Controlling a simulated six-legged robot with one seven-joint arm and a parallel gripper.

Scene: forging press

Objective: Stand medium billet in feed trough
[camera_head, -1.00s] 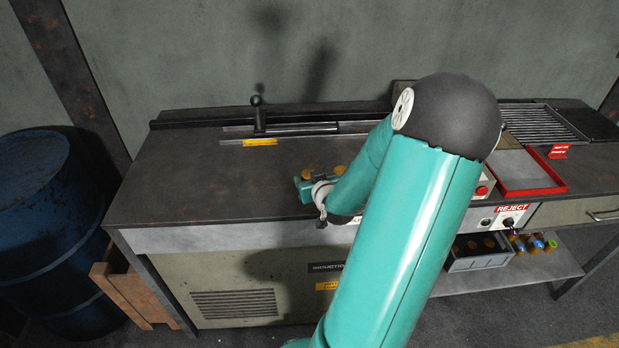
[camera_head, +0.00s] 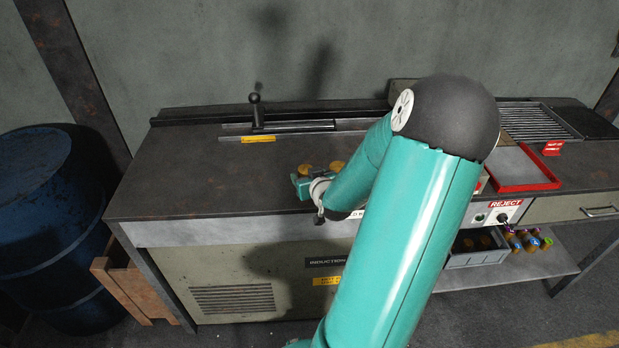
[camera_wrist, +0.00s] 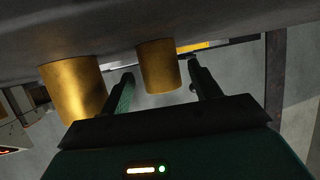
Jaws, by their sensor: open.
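Two brass-coloured billets stand on the bench top just beyond my gripper. In the head view they are a left one (camera_head: 305,169) and a right one (camera_head: 337,165), both partly hidden by my arm. The wrist view is tilted over, with the bench at its top. It shows one billet (camera_wrist: 157,66) between my open fingers (camera_wrist: 160,70) and a wider-looking one (camera_wrist: 73,88) outside them, to the left. I cannot tell which is the medium one. What looks like the feed trough (camera_head: 300,128) is a narrow metal channel near the bench's back.
A black-knobbed lever (camera_head: 256,112) rises at the channel. A red-edged tray (camera_head: 519,168) and a grate (camera_head: 538,121) lie to the right. A grey bin (camera_head: 478,252) sits on the lower shelf. The bench's left part is clear.

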